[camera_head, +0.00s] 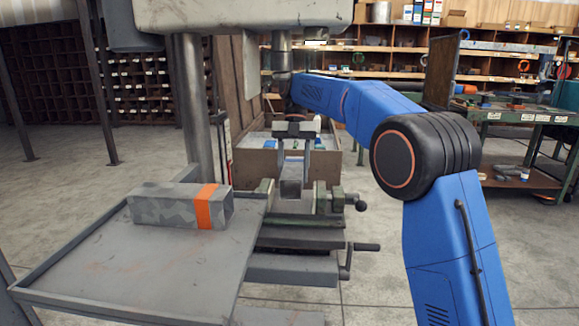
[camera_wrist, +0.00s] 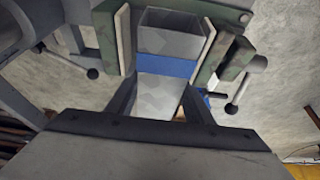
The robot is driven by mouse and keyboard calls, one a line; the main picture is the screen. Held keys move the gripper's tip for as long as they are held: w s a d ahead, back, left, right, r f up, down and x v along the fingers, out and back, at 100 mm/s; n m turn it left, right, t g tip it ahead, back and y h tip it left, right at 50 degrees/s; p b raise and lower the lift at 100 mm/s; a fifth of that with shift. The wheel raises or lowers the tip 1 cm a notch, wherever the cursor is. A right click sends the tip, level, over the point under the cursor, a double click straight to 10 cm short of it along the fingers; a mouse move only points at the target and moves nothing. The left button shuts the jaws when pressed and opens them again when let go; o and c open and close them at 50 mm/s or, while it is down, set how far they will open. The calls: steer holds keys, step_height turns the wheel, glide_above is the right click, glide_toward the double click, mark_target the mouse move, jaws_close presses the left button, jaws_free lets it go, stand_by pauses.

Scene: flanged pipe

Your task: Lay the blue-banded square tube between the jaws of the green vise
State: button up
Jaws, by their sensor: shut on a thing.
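The blue-banded square tube shows in the wrist view (camera_wrist: 164,92), grey with a blue band across it. In the head view its grey end (camera_head: 291,189) shows below my gripper; the band is hidden there. My gripper (camera_head: 293,172) points down and is shut on the tube, with a finger on each side of it in the wrist view (camera_wrist: 161,104). The green vise (camera_head: 290,220) stands open under it. In the wrist view the tube is between the two pale-faced jaws, with a narrow gap at the left jaw (camera_wrist: 109,38). I cannot tell whether it touches the vise bed.
An orange-banded grey square tube (camera_head: 165,206) lies on the grey tray (camera_head: 130,270) left of the vise. A drill press column (camera_head: 194,110) rises behind the tray. Handles stick out right of the vise (camera_head: 361,205). A wooden bin (camera_head: 250,165) stands behind it.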

steer(key=shift+w+a, duration=0.15)
steer(key=shift+w, duration=0.3)
steer(key=shift+f, duration=3.5)
steer(key=o, duration=1.6)
steer(key=shift+c, duration=0.2)
steer(key=shift+w+r, duration=0.1)
steer(key=w, duration=1.2)
steer(key=shift+w+d+r, duration=0.15)
steer(key=shift+d+r, duration=0.05)
steer(key=shift+r, duration=0.2)
